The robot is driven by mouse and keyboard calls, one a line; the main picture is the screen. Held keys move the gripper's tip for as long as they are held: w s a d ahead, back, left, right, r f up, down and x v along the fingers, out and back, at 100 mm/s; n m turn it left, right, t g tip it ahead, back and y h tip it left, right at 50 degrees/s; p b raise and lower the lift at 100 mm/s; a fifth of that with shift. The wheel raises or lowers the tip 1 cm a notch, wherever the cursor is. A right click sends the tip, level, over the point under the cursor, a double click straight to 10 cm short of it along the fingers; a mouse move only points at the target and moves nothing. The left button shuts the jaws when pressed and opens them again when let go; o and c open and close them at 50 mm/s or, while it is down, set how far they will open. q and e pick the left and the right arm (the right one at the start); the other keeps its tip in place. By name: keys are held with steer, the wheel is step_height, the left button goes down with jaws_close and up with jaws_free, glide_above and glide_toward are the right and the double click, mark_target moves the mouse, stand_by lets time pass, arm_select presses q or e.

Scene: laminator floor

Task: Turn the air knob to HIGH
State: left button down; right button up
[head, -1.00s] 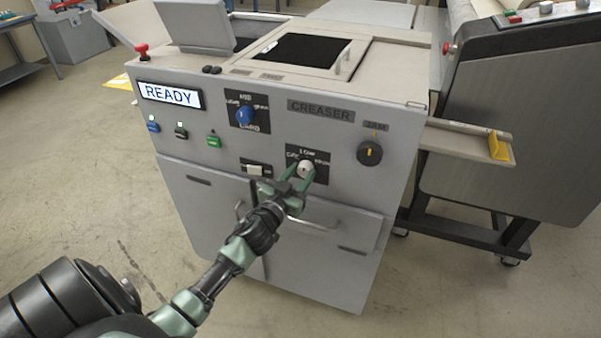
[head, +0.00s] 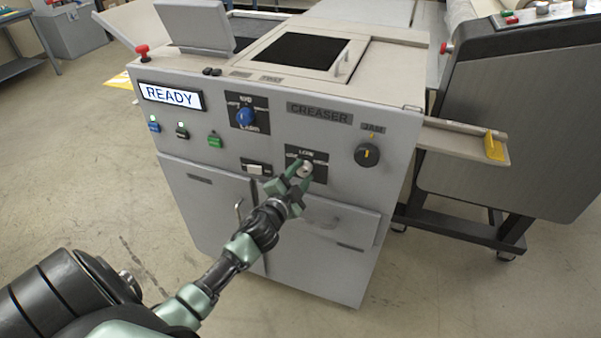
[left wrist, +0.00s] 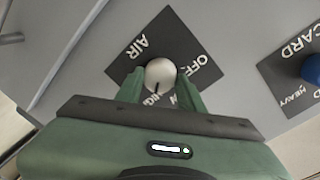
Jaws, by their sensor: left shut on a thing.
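The air knob (left wrist: 160,73) is a round pale knob on a dark label plate (left wrist: 142,47) in the left wrist view. The plate carries the words AIR and OFF, and letters that look like HIGH, partly covered by a finger. A dark line on the knob points down in that view, towards those letters. In the head view the knob (head: 304,171) is on the machine's front panel, under the CREASER sign. My left gripper (head: 294,176) is shut on the knob, one finger on each side; it also shows in the left wrist view (left wrist: 160,84). My right gripper is out of view.
A blue card knob (head: 244,117) is up and left of the air knob. A black JAM knob (head: 367,155) is to its right, and a white rocker switch (head: 255,169) is to its left. The display (head: 170,95) reads READY.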

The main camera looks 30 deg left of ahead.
arm_select(q)
steer(key=shift+f+m, duration=0.1)
steer(key=shift+m, duration=0.4)
steer(key=c, duration=0.9)
jaws_free()
steer(key=s, duration=0.2)
steer(key=s+d, duration=0.1)
steer(key=s, duration=0.2)
steer(key=s+b, duration=0.1)
steer(key=s, duration=0.1)
steer(key=shift+s+d+r, duration=0.25)
steer(key=shift+s+r, duration=0.1)
steer(key=shift+r, duration=0.05)
